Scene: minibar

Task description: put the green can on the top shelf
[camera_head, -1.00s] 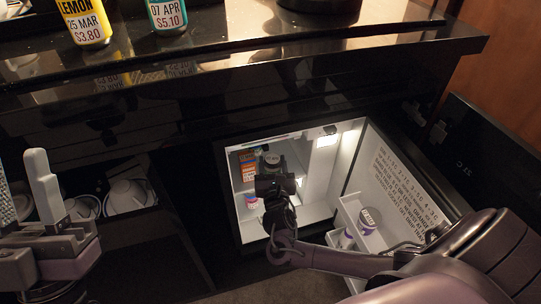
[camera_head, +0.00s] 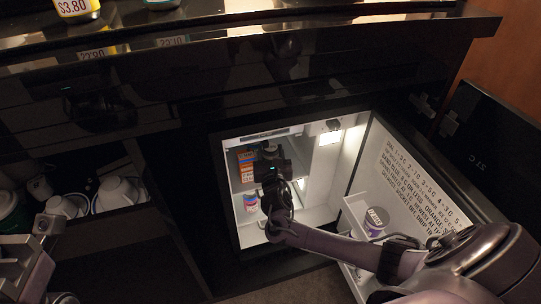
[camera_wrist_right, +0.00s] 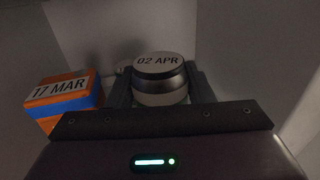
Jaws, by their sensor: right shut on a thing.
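My right gripper (camera_head: 272,172) reaches into the open minibar fridge, in front of its upper shelf (camera_head: 239,187). It is shut on a can (camera_wrist_right: 160,80) whose lid reads 02 APR. In the right wrist view the can is upright between the fingers, with a grey lid and dark rim. Its side is mostly hidden, so its green colour is not clear. In the head view my gripper and wrist largely cover it. My left gripper (camera_head: 28,238) is at the lower left, partly cut off; its fingers look apart and empty.
An orange and blue box (camera_head: 246,165), dated 17 MAR in the wrist view (camera_wrist_right: 64,98), stands left of the can. A purple-banded can (camera_head: 251,203) stands below. The open door's rack (camera_head: 352,216) holds another can (camera_head: 376,220). White cups (camera_head: 115,190) sit in the left cabinet.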

